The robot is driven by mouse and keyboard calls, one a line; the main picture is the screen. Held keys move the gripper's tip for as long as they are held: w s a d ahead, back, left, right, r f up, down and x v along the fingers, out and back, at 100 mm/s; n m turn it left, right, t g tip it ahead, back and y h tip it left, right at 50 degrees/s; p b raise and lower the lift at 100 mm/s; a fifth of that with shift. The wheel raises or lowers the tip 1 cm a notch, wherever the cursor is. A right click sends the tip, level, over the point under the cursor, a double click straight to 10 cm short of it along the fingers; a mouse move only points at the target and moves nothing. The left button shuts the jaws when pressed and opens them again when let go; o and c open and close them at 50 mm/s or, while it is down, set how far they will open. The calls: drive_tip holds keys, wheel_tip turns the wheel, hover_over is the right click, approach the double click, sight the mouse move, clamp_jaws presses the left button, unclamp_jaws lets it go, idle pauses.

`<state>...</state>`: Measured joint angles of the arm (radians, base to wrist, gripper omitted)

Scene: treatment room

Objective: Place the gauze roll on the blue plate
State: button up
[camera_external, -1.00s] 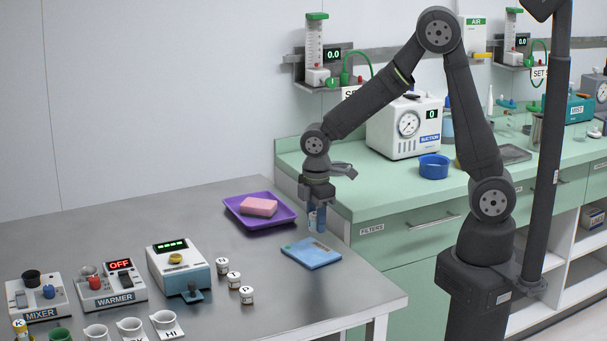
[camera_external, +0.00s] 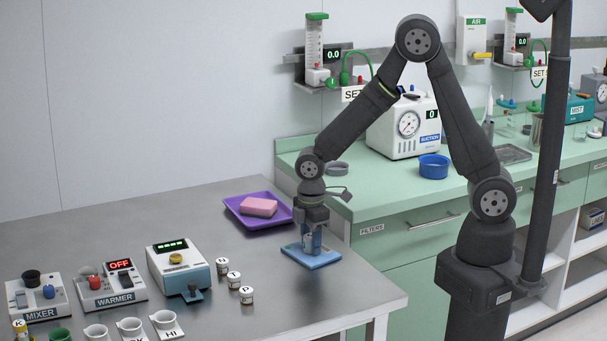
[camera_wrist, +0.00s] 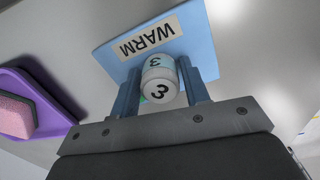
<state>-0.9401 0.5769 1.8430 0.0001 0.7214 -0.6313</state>
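The blue plate (camera_external: 325,262), a flat square labelled WARM, lies on the grey steel table; it also shows in the wrist view (camera_wrist: 195,32). My gripper (camera_external: 311,245) points straight down over it, with its fingertips at or just above the plate. In the wrist view my gripper (camera_wrist: 160,85) has its two blue fingers on either side of a short white roll (camera_wrist: 160,88) marked 3, seemingly the gauze roll. The fingers look closed against its sides. The roll stands upright over the plate; I cannot tell whether its bottom touches.
A purple tray (camera_external: 237,205) with a pink sponge (camera_external: 259,207) is just left of the plate. The table's front right is clear.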

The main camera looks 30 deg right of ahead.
drive_tip(key=shift+o, duration=0.8)
wheel_tip(320, 180, up, 12)
drive_tip(key=shift+r, duration=0.2)
wheel_tip(320, 180, down, 12)
drive_tip(key=shift+f, duration=0.1)
drive_tip(key=shift+r, duration=1.25)
drive_tip(key=shift+f, duration=0.1)
